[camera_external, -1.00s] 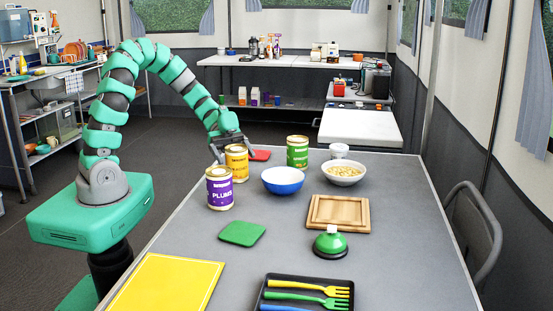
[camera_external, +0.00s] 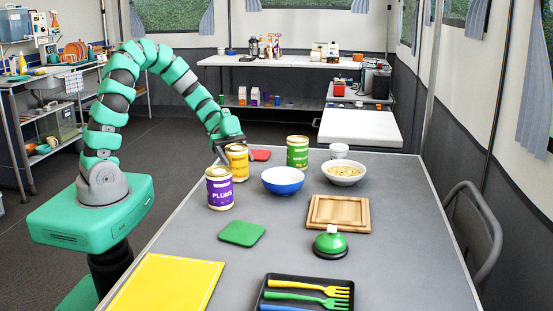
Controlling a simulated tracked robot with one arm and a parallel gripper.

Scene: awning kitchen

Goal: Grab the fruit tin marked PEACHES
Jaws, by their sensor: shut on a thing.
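The yellow tin (camera_external: 237,163) stands upright near the table's left edge, behind the purple tin marked PLUMS (camera_external: 219,188). Its label is too small to read. A green tin (camera_external: 297,152) stands farther back to the right, its label also unreadable. My gripper (camera_external: 229,151) comes down from behind the yellow tin and is shut on it near its top. The yellow tin hides part of the fingers. The tin appears to rest on the table.
A blue bowl (camera_external: 283,181), a bowl of pale pieces (camera_external: 344,174) and a wooden board (camera_external: 338,214) lie to the right. A green mat (camera_external: 242,233) lies in front of the plum tin.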

